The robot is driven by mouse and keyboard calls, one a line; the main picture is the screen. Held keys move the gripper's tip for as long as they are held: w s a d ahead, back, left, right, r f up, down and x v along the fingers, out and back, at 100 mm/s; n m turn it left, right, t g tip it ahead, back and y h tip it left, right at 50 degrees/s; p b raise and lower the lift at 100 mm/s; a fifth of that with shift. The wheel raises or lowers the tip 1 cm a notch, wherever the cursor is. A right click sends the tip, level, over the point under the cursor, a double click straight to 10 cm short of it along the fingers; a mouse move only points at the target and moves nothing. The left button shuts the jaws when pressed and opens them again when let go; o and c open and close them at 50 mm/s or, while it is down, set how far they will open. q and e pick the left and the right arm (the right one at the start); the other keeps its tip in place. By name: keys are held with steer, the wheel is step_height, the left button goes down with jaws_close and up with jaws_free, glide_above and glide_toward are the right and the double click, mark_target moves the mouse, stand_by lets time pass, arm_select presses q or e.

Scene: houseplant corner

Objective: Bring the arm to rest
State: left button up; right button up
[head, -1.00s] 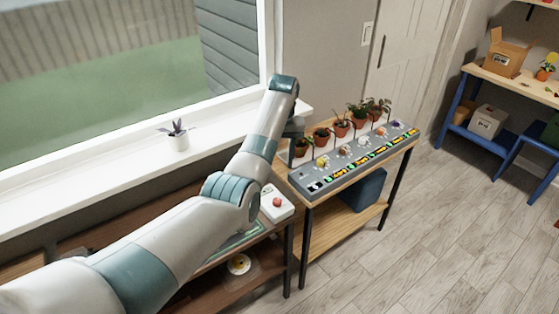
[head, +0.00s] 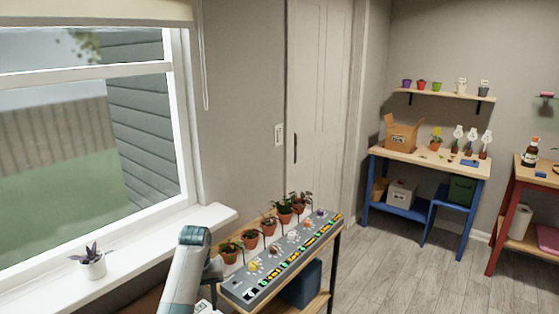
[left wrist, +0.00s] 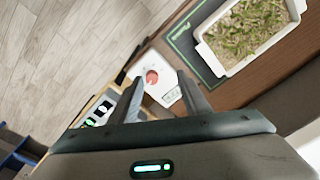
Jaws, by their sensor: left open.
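My left arm (head: 185,275) rises from the bottom edge in the head view. Its gripper (head: 213,270) hangs near the left end of the grey panel. In the left wrist view the two fingers of the left gripper (left wrist: 160,98) are spread, with nothing held between them. Beyond the fingertips lies a white box with a red button (left wrist: 151,77). My right gripper is in neither view.
The grey panel (head: 262,292) with several potted plants behind it stands on a wooden table. A small potted plant (head: 91,264) sits on the windowsill. A white tray of seedlings (left wrist: 247,40) is near the left gripper. Open floor (head: 400,275) lies to the right.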

arm_select(q)
steer(key=s+a+f+m+t, duration=0.1)
steer(key=s+f, duration=0.6)
steer(key=s, duration=0.5)
steer(key=s+a+f+m+t, duration=0.1)
steer(key=s+f, duration=0.7)
steer(key=s, duration=0.3)
steer(key=s+d+r+m+t, duration=0.1)
steer(key=s+r+m, duration=0.15)
steer(key=s, duration=0.95)
steer(key=s+d+r+m, duration=0.1)
steer(key=s+d+r, duration=0.15)
steer(key=s, duration=1.05)
step_height(320, 180, down, 28)
steer(key=g, duration=0.1)
steer(key=s+a+f+b, duration=0.1)
steer(key=s+a+f, duration=0.1)
steer(key=s+f, duration=0.7)
steer(key=s+a+f+g+b, duration=0.1)
steer(key=s+a+f, duration=0.1)
steer(key=s+f, duration=0.8)
steer(key=shift+h, duration=0.3)
